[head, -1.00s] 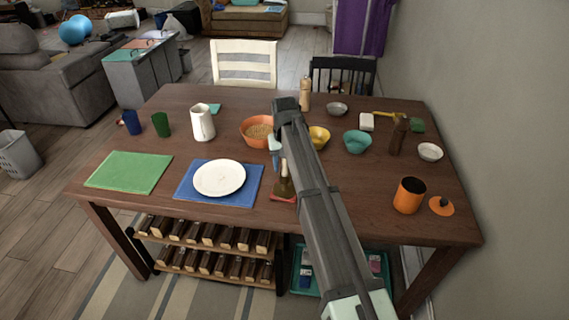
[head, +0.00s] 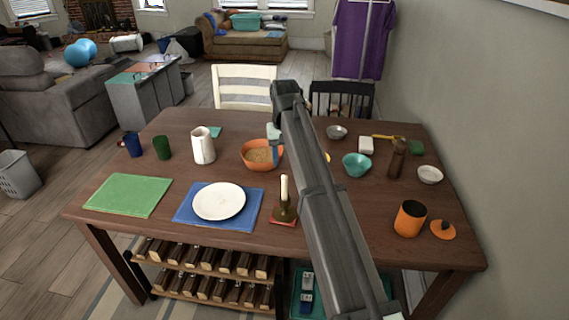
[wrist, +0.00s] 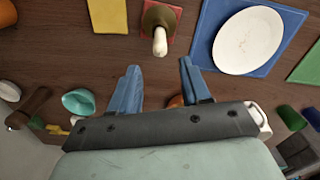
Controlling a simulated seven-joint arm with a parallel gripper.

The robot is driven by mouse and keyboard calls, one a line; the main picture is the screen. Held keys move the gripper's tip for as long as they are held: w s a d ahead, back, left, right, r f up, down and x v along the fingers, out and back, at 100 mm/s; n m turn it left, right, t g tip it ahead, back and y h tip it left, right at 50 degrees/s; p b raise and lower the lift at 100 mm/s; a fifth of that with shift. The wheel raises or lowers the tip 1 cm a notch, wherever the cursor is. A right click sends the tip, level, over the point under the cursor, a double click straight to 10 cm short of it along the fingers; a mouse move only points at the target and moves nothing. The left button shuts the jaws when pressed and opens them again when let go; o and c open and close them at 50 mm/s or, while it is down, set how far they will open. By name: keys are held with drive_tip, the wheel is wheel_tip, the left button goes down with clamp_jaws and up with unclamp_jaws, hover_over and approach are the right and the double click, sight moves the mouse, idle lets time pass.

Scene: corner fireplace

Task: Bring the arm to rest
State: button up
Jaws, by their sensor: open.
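My arm reaches over the wooden table (head: 300,240) in the head view. In the wrist view my gripper (wrist: 160,66) shows two blue fingers spread apart with nothing between them. It is open and empty, above the table. In the head view the arm hides the fingers, and only a pale bit of the hand shows beside it.
Near the arm are an orange bowl (head: 258,158), a teal bowl (head: 357,165), a white pitcher (head: 203,147), a brown mill (head: 397,160) and an orange canister (head: 410,220). A white plate (head: 219,201) lies on a blue mat. A wall stands at the right.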

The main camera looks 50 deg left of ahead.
idle(0.6)
drive_tip(key=s+f+n+g+y, duration=0.1)
drive_tip(key=s+f+g, duration=0.2)
drive_tip(key=s+f, duration=0.55)
drive_tip(key=s+f+n+g+y, duration=0.1)
drive_tip(key=s+f+g, duration=0.35)
drive_tip(key=s, duration=0.75)
drive_tip(key=s+d+f+m+g+y, duration=0.2)
drive_tip(key=s+d+f+g, duration=0.1)
drive_tip(key=s+d+f, duration=0.55)
drive_tip(key=w+d+f+m+t, duration=0.2)
drive_tip(key=w+d+f+m, duration=0.2)
drive_tip(key=w+d+f, duration=1)
drive_tip(key=w+d+f+m+t, duration=0.25)
drive_tip(key=w+d+f, duration=0.85)
drive_tip(key=d, duration=0.6)
drive_tip(key=s+d+f+m+h, duration=0.15)
drive_tip(key=d+f, duration=0.25)
drive_tip(key=d, duration=0.5)
drive_tip(key=d+f+m+h, duration=0.15)
drive_tip(key=d+f, duration=0.25)
drive_tip(key=d, duration=0.6)
drive_tip(key=s+d+f+m, duration=0.1)
drive_tip(key=s+d, duration=0.4)
drive_tip(key=d, duration=0.4)
drive_tip(key=s+d+f+m+h, duration=0.1)
drive_tip(key=s+d, duration=0.4)
drive_tip(key=d, duration=0.5)
drive_tip(key=shift+f+m+g, duration=0.4)
drive_tip(key=shift+f+m, duration=0.15)
